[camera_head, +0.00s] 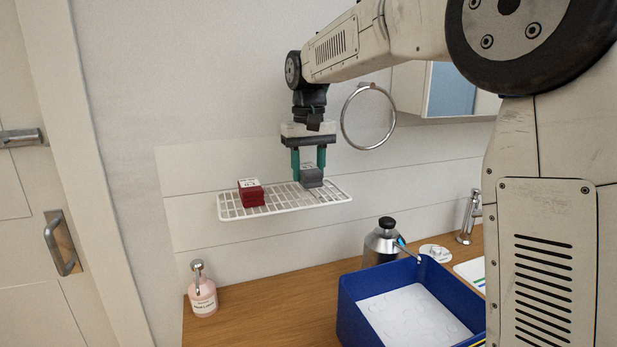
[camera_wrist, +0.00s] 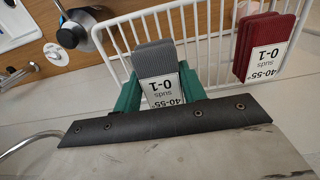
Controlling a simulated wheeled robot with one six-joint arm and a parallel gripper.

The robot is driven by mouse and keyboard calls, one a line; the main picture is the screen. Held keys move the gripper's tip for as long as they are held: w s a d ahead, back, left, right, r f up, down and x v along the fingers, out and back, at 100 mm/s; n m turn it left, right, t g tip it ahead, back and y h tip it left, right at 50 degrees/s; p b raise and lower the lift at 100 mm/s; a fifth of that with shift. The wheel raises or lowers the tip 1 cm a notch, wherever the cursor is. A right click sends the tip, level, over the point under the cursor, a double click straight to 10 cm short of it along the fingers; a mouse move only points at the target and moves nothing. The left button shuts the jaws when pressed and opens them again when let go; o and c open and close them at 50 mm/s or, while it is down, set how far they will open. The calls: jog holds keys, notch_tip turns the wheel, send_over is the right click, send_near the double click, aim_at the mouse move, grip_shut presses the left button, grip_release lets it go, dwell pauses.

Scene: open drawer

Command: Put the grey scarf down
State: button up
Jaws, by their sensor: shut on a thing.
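The grey scarf (camera_head: 311,177) is a small folded block with a white printed label. My gripper (camera_head: 308,165) is shut on it, one green finger on each side, at the right part of the white wire rack (camera_head: 235,212). The scarf is at the rack's surface; I cannot tell whether it bears on the wires. In the wrist view the grey scarf (camera_wrist: 153,62) sits between the green fingers (camera_wrist: 158,92), its label facing the camera, with the white rack (camera_wrist: 104,66) around it.
A folded dark red cloth (camera_head: 251,193) with a similar label lies on the rack's left part. Below, the wooden counter (camera_head: 270,312) holds a pink soap bottle (camera_head: 203,294), a metal flask (camera_head: 382,245) and a blue bin (camera_head: 350,307). A towel ring (camera_head: 344,122) hangs right of my gripper.

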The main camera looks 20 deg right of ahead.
jog(key=shift+f, duration=1.05)
jog(key=shift+f, duration=0.15)
jog(key=o, duration=1)
